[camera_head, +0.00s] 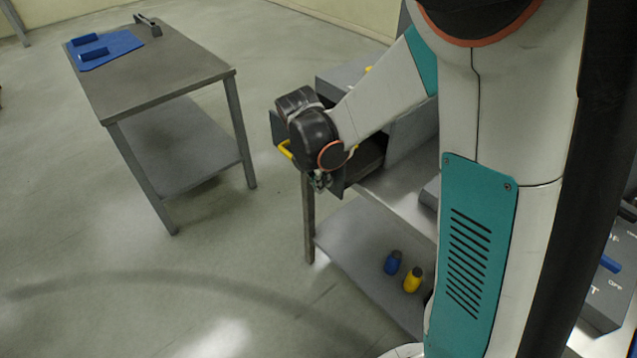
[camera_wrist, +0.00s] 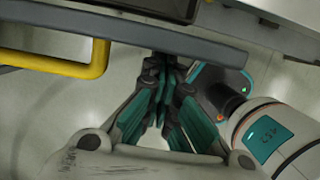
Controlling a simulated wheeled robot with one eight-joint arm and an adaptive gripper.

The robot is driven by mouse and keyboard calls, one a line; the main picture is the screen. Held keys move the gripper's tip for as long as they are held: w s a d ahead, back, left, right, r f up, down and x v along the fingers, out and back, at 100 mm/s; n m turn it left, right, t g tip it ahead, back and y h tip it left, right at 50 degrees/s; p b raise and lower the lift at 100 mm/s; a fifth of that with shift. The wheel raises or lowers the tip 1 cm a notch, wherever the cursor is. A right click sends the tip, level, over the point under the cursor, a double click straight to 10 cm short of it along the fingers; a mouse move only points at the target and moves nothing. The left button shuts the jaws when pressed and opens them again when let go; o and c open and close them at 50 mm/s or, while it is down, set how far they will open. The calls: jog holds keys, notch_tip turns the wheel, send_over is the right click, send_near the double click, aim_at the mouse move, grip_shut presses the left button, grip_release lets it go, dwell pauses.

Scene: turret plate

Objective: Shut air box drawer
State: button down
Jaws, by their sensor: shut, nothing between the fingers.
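The air box (camera_head: 413,130) is a grey box on a metal bench in the head view, partly hidden by my arm. Its drawer (camera_head: 369,156) stands out from the box toward the left, so it is open. The yellow drawer handle (camera_head: 285,149) shows left of my wrist; it also shows at left in the wrist view (camera_wrist: 98,58). The grey drawer front (camera_wrist: 205,48) crosses the top of the wrist view. My gripper (camera_head: 320,184) is shut and empty, its fingertips (camera_wrist: 163,68) at the drawer front, right of the handle. I cannot tell whether they touch it.
A blue bottle (camera_head: 393,262) and a yellow bottle (camera_head: 413,280) stand on the bench's lower shelf (camera_head: 345,255). A separate metal table (camera_head: 165,85) at the left carries a blue mat (camera_head: 120,46). Open floor lies between table and bench.

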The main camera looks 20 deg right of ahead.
jog(key=w+d, duration=0.2)
jog(key=d, duration=0.3)
jog(key=w+d, duration=0.2)
jog(key=d, duration=0.4)
jog(key=w+d, duration=0.2)
jog(key=d, duration=0.3)
jog(key=shift+w+d, duration=0.15)
jog(key=shift+w, duration=0.15)
